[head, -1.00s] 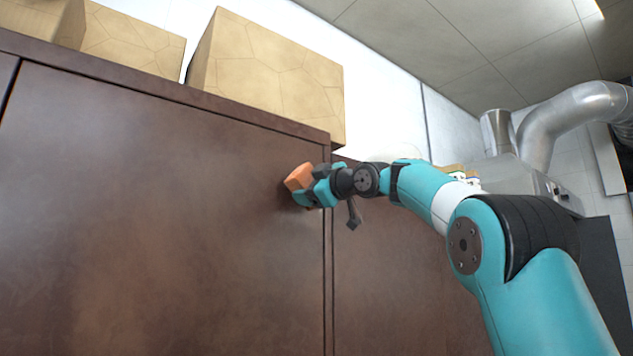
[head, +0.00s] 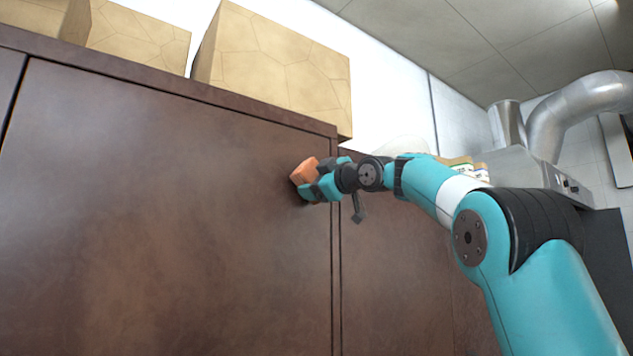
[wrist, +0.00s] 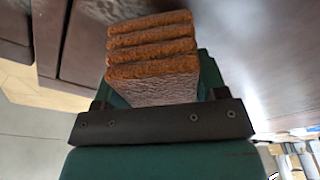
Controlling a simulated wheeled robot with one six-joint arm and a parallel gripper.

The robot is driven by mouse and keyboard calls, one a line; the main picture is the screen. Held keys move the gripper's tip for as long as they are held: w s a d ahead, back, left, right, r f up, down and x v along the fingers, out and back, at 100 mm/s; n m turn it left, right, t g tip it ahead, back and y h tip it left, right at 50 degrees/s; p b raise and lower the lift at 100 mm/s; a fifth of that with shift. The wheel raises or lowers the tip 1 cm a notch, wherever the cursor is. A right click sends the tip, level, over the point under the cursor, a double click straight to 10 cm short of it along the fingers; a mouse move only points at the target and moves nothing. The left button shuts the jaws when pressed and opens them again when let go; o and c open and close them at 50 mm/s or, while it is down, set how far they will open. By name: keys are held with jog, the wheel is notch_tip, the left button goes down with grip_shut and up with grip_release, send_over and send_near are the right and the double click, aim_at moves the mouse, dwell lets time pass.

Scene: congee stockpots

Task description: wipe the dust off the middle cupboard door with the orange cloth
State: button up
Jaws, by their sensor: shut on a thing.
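My gripper (head: 310,188) is shut on the orange cloth (head: 304,171), a small folded block. In the wrist view the cloth (wrist: 152,52) shows several folded layers between the dark green fingers (wrist: 165,95). The brown cupboard door (head: 170,200) fills the left and centre of the head view. The cloth is at the door's upper right part, close to its right edge; I cannot tell whether it touches the surface. A paler, dusty-looking patch (head: 135,270) shows on the lower left part of this door.
Cardboard boxes (head: 275,75) stand on top of the cupboard. Another brown door (head: 390,270) lies to the right, past a narrow gap, behind my arm. A metal hood with a silver duct (head: 565,115) is at the far right.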

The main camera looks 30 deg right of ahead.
jog(key=shift+w+p, duration=0.4)
jog(key=shift+w, duration=0.35)
jog(key=shift+d+r+p, duration=0.1)
jog(key=shift+d+p, duration=0.65)
jog(key=shift+d, duration=1.1)
jog(key=shift+d+p, duration=3.3)
jog(key=shift+d, duration=2.1)
jog(key=shift+w+a+b, duration=0.15)
jog(key=shift+a+b, duration=1.55)
jog(key=shift+a, duration=0.3)
